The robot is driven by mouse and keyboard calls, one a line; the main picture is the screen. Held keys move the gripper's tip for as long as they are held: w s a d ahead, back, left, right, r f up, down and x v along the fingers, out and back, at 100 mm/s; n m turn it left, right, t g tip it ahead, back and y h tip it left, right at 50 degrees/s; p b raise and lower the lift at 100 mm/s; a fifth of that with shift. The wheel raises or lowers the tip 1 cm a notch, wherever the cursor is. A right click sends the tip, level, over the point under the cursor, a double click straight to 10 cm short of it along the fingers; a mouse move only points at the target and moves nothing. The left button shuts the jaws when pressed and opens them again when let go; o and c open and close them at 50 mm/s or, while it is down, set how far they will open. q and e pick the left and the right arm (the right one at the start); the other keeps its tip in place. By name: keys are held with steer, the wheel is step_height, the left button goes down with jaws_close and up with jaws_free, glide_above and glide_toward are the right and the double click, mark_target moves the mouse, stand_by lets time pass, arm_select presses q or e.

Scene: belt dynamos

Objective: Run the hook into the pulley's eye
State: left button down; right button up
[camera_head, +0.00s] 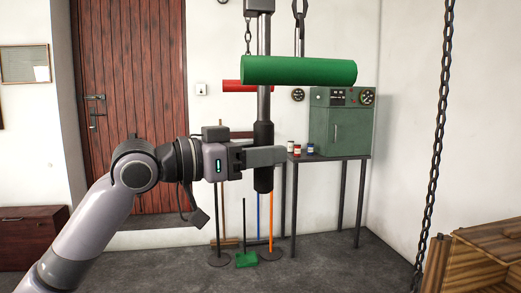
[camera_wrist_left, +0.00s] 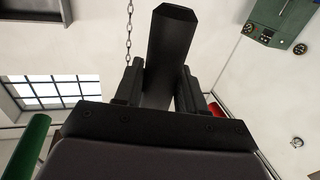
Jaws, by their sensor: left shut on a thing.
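My left gripper (camera_head: 264,157) is shut on the black handle (camera_head: 263,182) of an upright rod (camera_head: 264,36). In the left wrist view the handle (camera_wrist_left: 171,50) stands between the two fingers (camera_wrist_left: 158,90). The rod runs up behind a green cylinder (camera_head: 300,71) to a dark block (camera_head: 260,5), cut off by the top edge. Right of it, a grey hook-shaped or eye-shaped metal piece (camera_head: 299,12) hangs at the top edge. I cannot tell which part is the pulley's eye. My right gripper is not in view.
A chain (camera_head: 248,38) hangs just left of the rod, and a red cylinder (camera_head: 236,86) shows behind. A table (camera_head: 338,160) bears a green cabinet (camera_head: 335,125).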

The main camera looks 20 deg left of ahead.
arm_select(q)
steer(key=shift+d, duration=0.1)
stand_by(0.3)
steer(key=c, duration=0.8)
jaws_free()
steer(key=shift+o, duration=0.2)
steer(key=b+v, duration=0.2)
steer(key=v, duration=0.5)
